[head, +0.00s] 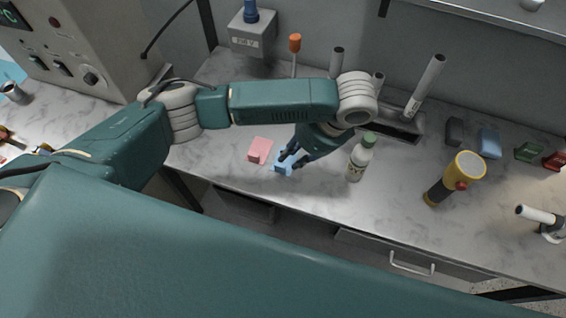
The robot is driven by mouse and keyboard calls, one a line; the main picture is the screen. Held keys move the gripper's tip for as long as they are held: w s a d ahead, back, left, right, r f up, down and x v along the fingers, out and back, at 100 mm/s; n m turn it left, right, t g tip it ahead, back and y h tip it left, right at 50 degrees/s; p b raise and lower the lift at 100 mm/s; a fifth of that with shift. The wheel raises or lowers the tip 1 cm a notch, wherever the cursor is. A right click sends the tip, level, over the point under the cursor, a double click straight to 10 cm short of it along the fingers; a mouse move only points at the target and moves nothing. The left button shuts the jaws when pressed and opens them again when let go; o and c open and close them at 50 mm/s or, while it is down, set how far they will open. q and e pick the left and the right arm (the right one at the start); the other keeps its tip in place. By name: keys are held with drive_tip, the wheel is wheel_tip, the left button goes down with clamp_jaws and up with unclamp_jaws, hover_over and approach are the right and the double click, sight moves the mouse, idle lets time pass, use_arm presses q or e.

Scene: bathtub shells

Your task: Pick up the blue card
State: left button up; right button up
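The blue card (283,169) is a small light-blue piece on the marble worktop near its front edge, partly covered by my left gripper. My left gripper (291,159) points down right at the blue card, its dark fingers apart, one on the far left side and one on the right. Whether the fingertips touch the card cannot be told. My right gripper is not in view.
A pink block (259,151) lies just left of the blue card. A white bottle with a green cap (361,158) stands close to the right of my gripper. The worktop (325,195) is bare in front of the bottle.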

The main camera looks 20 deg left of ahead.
sight(282, 167)
use_arm(q)
drive_tip(key=shift+x, duration=0.9)
drive_tip(key=shift+a+f, duration=0.2)
drive_tip(key=shift+f, duration=0.3)
drive_tip(key=p+x, duration=0.1)
drive_tip(key=x, duration=0.3)
drive_tip(key=shift+f, duration=0.1)
drive_tip(key=shift+a+f, duration=0.2)
drive_tip(key=shift+f, duration=0.25)
clamp_jaws()
